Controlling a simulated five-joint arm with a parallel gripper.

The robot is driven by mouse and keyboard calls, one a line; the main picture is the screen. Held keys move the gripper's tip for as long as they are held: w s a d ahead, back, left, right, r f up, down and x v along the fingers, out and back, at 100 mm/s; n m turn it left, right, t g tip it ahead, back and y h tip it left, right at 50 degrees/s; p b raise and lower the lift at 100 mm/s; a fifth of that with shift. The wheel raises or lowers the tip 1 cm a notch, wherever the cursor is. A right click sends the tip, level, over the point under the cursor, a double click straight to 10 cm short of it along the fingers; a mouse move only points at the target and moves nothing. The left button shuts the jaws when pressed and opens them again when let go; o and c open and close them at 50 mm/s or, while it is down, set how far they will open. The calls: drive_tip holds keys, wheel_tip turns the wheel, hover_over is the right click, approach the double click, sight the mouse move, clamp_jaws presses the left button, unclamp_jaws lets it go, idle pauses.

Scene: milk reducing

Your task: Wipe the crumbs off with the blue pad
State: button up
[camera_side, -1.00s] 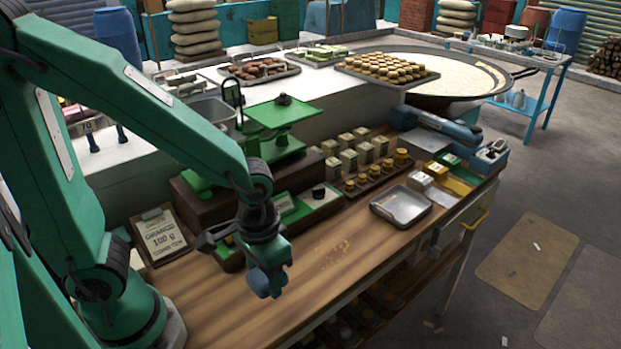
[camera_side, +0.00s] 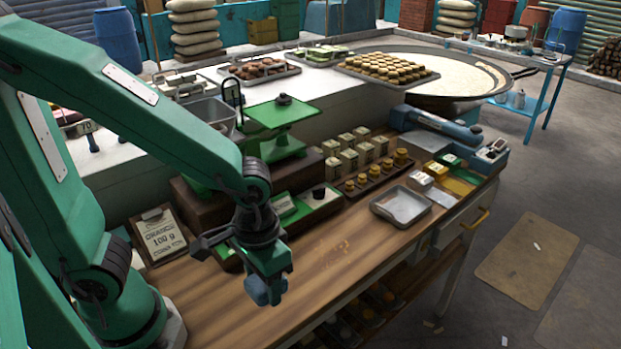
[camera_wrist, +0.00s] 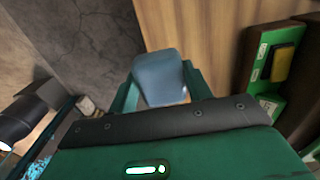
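The blue pad (camera_side: 262,291) is at the end of my gripper (camera_side: 270,275), over the near part of the wooden counter (camera_side: 235,325). In the wrist view the pad (camera_wrist: 158,78) sits between the two green fingers of my gripper (camera_wrist: 160,92), which are shut on it. I cannot tell whether the pad touches the wood. The crumbs (camera_side: 343,246) are a small scatter of yellow-brown bits on the counter, to the right of the pad and apart from it. I cannot make them out in the wrist view.
The wood around the crumbs is clear. The counter's front edge drops to shelves (camera_side: 370,305).

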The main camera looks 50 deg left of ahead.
drive_tip(key=c, duration=0.3)
drive_tip(key=shift+w+d, duration=0.1)
drive_tip(key=shift+w, duration=0.35)
drive_tip(key=w+f, duration=0.1)
drive_tip(key=w, duration=0.7)
drive_tip(key=w+a+f, duration=0.1)
drive_tip(key=w, duration=0.7)
drive_tip(key=w+f, duration=0.1)
drive_tip(key=w, duration=0.7)
drive_tip(key=shift+w+a, duration=0.15)
drive_tip(key=shift+w, duration=0.1)
drive_tip(key=shift+f, duration=0.15)
